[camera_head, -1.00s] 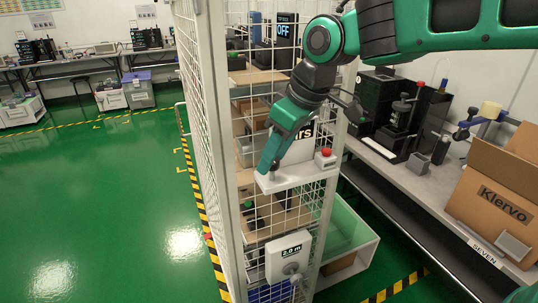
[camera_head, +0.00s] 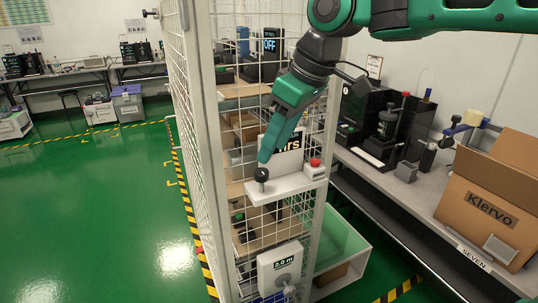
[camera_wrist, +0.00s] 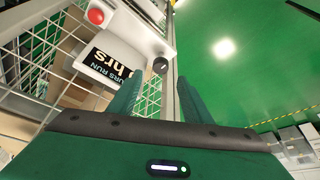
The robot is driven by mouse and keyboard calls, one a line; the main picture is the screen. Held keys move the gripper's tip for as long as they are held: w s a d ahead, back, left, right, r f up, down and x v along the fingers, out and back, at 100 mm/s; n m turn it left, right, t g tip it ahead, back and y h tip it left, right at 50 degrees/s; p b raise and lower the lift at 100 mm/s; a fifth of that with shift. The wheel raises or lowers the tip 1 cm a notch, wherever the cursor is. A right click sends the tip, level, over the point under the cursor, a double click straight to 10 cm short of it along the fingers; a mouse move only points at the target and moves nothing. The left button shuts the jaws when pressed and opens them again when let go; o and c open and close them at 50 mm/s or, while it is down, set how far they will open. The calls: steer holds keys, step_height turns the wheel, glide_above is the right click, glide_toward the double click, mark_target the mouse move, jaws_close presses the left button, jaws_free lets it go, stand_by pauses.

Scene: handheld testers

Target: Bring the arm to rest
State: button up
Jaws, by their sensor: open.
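My gripper (camera_head: 268,152) is green with a dark wrist. It points down in front of the mesh cage, just above a black knob (camera_head: 261,174) on a small white ledge (camera_head: 290,187). In the wrist view, the fingers of my gripper (camera_wrist: 160,92) are apart with nothing between them. The knob (camera_wrist: 160,65) shows just beyond the fingertips there, apart from them as far as I can tell. My arm reaches in from the upper right in the head view.
The mesh cage (camera_head: 205,150) stands close to the arm. A bench (camera_head: 400,187) with black testers and a Klervo box (camera_head: 487,205) is at right. Green floor (camera_head: 90,220) is clear at left.

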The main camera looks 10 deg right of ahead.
steer(key=shift+s+d+r, duration=0.1)
steer(key=shift+r, duration=0.3)
steer(key=shift+d, duration=0.1)
steer(key=s+d+f+m+h, duration=0.15)
steer(key=d+f+m, duration=0.25)
steer(key=d, duration=0.5)
steer(key=s+d+f+m+h, duration=0.1)
steer(key=s+d+f+m, duration=0.3)
steer(key=d, duration=0.5)
steer(key=s+d+f+m+g, duration=0.2)
steer(key=s+d+f+m, duration=0.6)
steer(key=s+d+f, duration=0.3)
steer(key=s+d, duration=0.2)
steer(key=s, duration=0.2)
steer(key=shift+m+g+h, duration=0.3)
steer(key=shift+g+h, duration=0.05)
steer(key=shift+g, duration=0.05)
steer(key=shift+d, duration=0.1)
